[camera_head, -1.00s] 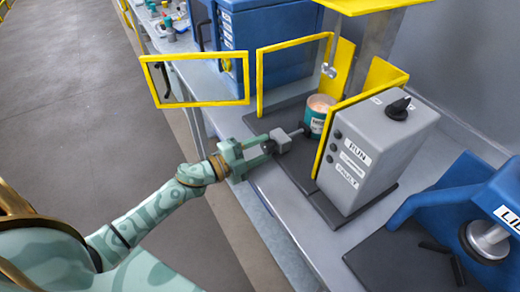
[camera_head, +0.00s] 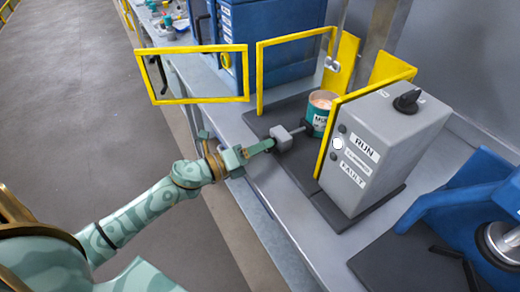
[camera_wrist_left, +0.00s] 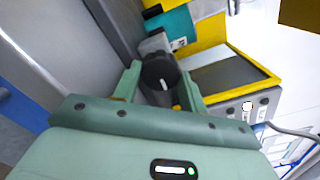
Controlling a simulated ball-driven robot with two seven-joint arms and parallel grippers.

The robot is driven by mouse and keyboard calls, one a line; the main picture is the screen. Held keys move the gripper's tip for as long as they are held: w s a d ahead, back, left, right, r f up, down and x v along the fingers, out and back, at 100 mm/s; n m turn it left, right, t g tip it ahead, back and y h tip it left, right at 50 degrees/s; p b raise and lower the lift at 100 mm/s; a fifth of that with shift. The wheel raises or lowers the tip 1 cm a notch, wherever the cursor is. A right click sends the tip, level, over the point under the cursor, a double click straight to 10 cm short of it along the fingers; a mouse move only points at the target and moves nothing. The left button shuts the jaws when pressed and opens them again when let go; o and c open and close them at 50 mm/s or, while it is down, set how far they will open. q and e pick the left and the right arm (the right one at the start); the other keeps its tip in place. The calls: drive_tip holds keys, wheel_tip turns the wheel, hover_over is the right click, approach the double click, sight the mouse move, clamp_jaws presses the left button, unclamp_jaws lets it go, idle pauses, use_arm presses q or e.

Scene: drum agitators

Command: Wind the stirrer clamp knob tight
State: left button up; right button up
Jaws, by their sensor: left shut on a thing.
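The stirrer clamp is a grey block (camera_head: 282,138) on a short rod that reaches toward a green-labelled can (camera_head: 320,112) with pinkish contents. Its dark round knob (camera_wrist_left: 158,72), with a white mark on its face, sits between my left gripper's fingers in the left wrist view. In the head view the left gripper (camera_head: 266,145) meets the front of the grey block, and its fingers hide the knob. The left gripper (camera_wrist_left: 160,88) is shut on the knob. My right gripper is not in view.
A grey control box (camera_head: 385,150) with RUN and FAULT labels stands right of the clamp; one lamp (camera_head: 338,143) is lit white. A yellow-framed guard door (camera_head: 195,99) hangs open at left. A blue machine (camera_head: 465,200) stands at right.

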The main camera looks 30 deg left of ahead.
use_arm(q)
drive_tip(key=m, duration=0.1)
drive_tip(key=m+b, duration=0.1)
drive_tip(key=m, duration=0.1)
drive_tip(key=m+b, duration=0.1)
drive_tip(key=m, duration=0.1)
drive_tip(key=shift+f, duration=0.25)
drive_tip(key=shift+m, duration=0.3)
drive_tip(key=o, duration=0.7)
drive_tip(key=shift+o, duration=1.4)
drive_tip(key=shift+r, duration=0.1)
drive_tip(key=shift+s, duration=0.1)
drive_tip(key=b+v, duration=0.1)
drive_tip(key=v, duration=1.5)
drive_tip(key=shift+a, duration=0.15)
